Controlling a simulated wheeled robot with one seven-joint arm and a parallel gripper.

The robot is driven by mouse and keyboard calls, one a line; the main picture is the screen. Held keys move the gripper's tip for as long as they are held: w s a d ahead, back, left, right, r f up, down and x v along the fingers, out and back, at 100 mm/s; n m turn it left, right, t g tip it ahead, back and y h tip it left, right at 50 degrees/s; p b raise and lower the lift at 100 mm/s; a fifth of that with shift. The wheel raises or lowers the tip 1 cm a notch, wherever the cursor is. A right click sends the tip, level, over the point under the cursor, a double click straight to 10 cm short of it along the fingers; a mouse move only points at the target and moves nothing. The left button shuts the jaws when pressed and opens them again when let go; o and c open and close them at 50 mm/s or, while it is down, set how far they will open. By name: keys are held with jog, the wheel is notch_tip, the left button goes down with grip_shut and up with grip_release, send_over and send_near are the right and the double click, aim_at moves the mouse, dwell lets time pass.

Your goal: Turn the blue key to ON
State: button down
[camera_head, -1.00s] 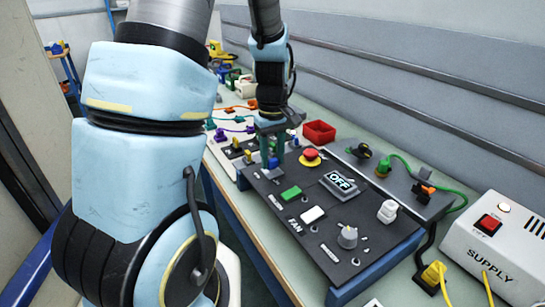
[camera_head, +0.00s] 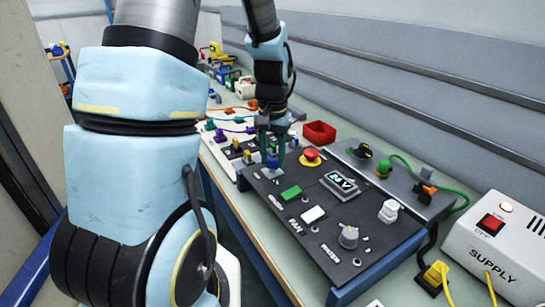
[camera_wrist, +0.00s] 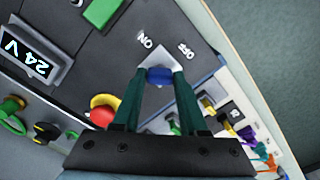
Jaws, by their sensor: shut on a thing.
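The blue key (camera_wrist: 159,75) sits on a light square plate (camera_wrist: 168,47) on the black panel, with the words ON and OFF printed beside it. My gripper (camera_wrist: 158,77) is shut on the key, one green finger on each side. In the head view, my gripper (camera_head: 272,152) points down onto the blue key (camera_head: 272,164) at the panel's far left corner. The key's exact angle is hard to tell behind the fingers. The panel's display (camera_head: 341,185) is lit and reads 24 V; it also shows in the wrist view (camera_wrist: 34,55).
A red mushroom button (camera_head: 312,155) stands close to the right of my gripper. The black panel (camera_head: 285,215) also carries a green button (camera_head: 291,193), a white button (camera_head: 313,214) and a grey knob (camera_head: 348,237). A red bin (camera_head: 319,132) lies behind.

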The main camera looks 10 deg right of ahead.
aim_at(272, 159)
jog(key=shift+m, duration=1)
jog(key=shift+c, duration=2.2)
grip_release()
jog(key=shift+r, duration=0.1)
notch_tip(272, 159, up, 11)
jog(key=b, duration=0.2)
jog(key=shift+f, duration=0.2)
